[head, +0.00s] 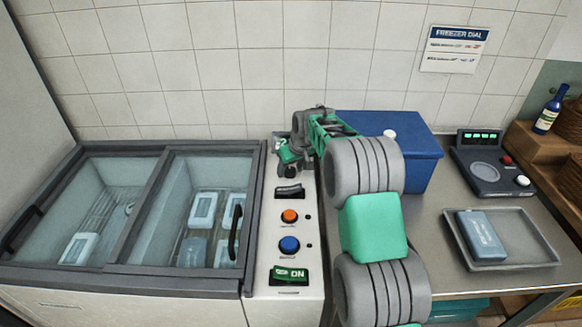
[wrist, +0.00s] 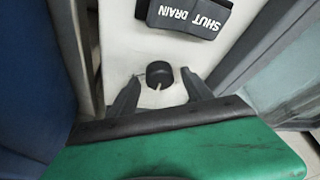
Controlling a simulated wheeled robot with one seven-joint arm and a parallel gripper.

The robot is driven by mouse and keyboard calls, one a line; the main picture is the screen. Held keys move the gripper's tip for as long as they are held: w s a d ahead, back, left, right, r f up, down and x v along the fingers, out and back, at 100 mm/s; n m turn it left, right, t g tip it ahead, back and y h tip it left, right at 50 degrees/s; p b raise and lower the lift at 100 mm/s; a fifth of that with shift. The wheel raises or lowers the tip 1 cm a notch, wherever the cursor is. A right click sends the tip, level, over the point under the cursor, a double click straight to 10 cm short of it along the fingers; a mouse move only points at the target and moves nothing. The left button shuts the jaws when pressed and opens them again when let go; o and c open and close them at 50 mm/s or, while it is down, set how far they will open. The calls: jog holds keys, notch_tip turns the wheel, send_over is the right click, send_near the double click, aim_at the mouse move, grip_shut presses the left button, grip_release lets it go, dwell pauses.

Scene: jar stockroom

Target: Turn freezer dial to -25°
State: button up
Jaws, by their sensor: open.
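The freezer dial (wrist: 160,75) is a small black round knob on the pale control panel (wrist: 115,45), with a light pointer mark at its lower edge in the wrist view. No scale numbers can be read around it. My gripper (wrist: 160,92) is open, with one dark finger on each side just below the knob in that view; I cannot tell whether they touch it. The freezer (head: 130,280) has glass lids and pale boxes inside.
The panel also has a black SHUT DRAIN label (wrist: 185,14), an orange button (head: 289,216), a blue button (head: 289,244) and a green ON switch (head: 288,275). A blue bin (head: 420,160) stands right of my arm. A FREEZER DIAL notice (head: 455,48) hangs on the wall.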

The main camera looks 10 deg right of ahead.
grip_shut()
dwell(0.7)
